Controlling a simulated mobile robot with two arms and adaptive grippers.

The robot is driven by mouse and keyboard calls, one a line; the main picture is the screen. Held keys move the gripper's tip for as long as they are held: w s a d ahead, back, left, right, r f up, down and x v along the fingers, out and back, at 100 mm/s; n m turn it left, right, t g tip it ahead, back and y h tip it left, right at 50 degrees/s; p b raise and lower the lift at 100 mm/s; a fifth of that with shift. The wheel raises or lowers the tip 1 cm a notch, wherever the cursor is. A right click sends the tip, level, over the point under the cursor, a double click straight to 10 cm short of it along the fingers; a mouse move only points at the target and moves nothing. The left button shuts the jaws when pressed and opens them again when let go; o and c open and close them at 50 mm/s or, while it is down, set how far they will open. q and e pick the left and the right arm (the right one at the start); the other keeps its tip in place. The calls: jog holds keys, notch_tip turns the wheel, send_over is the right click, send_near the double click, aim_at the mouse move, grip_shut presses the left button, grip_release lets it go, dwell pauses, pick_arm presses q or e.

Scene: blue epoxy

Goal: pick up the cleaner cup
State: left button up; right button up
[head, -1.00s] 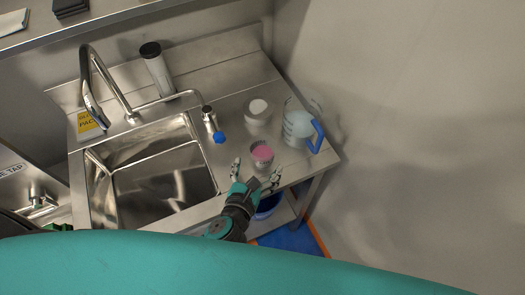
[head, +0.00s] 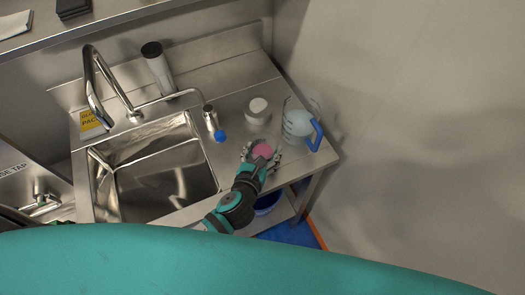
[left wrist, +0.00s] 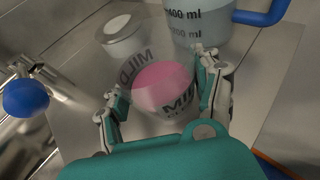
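The cleaner cup (head: 262,150) is a small clear cup with pink contents. It stands upright near the right front edge of the steel counter. In the left wrist view, the cup (left wrist: 163,88) shows dark lettering that reads "MILD". My left gripper (head: 261,155) has one finger on each side of the cup. In the left wrist view, the fingers of the gripper (left wrist: 163,98) lie very close to the cup's walls; I cannot tell whether both press on it. My right gripper is not in view.
A jug with a blue handle (head: 299,124) stands close behind and right of the cup. A white-topped container (head: 258,110) is behind it. A blue-tipped tap fitting (head: 212,122) and the sink (head: 150,180) lie to the left. The counter's front edge is close.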

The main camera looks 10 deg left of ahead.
pick_arm(q)
jog(key=c, duration=0.8)
jog(key=shift+r, duration=0.1)
